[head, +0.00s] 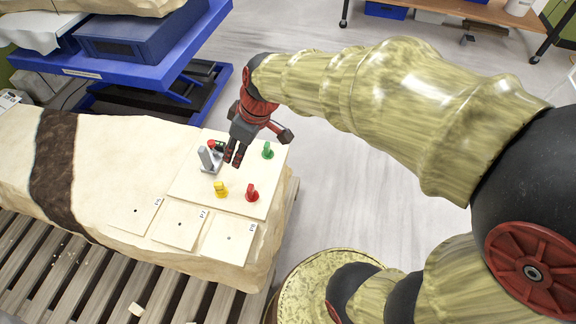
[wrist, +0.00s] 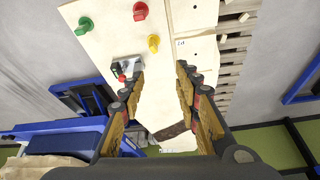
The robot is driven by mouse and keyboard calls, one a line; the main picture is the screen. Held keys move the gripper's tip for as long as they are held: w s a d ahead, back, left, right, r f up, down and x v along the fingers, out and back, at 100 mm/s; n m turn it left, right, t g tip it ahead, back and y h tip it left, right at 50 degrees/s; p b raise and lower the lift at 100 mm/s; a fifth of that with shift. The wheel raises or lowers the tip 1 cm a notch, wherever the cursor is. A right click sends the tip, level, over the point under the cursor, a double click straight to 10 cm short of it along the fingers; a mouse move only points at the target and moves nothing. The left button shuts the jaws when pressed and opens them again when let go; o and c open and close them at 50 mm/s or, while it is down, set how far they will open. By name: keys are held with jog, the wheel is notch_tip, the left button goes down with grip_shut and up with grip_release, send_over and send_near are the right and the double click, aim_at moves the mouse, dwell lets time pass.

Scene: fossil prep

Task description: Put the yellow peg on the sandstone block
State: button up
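The yellow peg (head: 220,188) stands on a pale board (head: 238,206) on top of the sandstone block (head: 100,150), a large beige block with a dark band. In the wrist view, the yellow peg (wrist: 153,44) is just beyond my fingertips, apart from them. My gripper (head: 234,157) is above the board, up-picture of the yellow peg and beside a grey metal bracket (head: 207,160). In the wrist view, my gripper (wrist: 161,72) has its fingers spread with nothing between them.
A green peg (head: 268,151) and a red peg (head: 252,193) stand on the same board. Small tiles with holes (head: 180,226) lie along the block's near side. The block rests on a slatted pallet (head: 60,255). A blue lift table (head: 120,72) is behind. Open floor lies right.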

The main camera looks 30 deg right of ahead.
jog(key=s+d+r+m+t+h, duration=0.1)
jog(key=s+d+r+m, duration=0.1)
jog(key=s, duration=0.5)
jog(key=s+d+r+m+t+h, duration=0.1)
jog(key=s+d+r+m, duration=0.2)
jog(key=s+r+m, duration=0.2)
jog(key=s, duration=0.3)
jog(key=shift+s+d+r+h, duration=0.2)
jog(key=shift+r+h, duration=0.1)
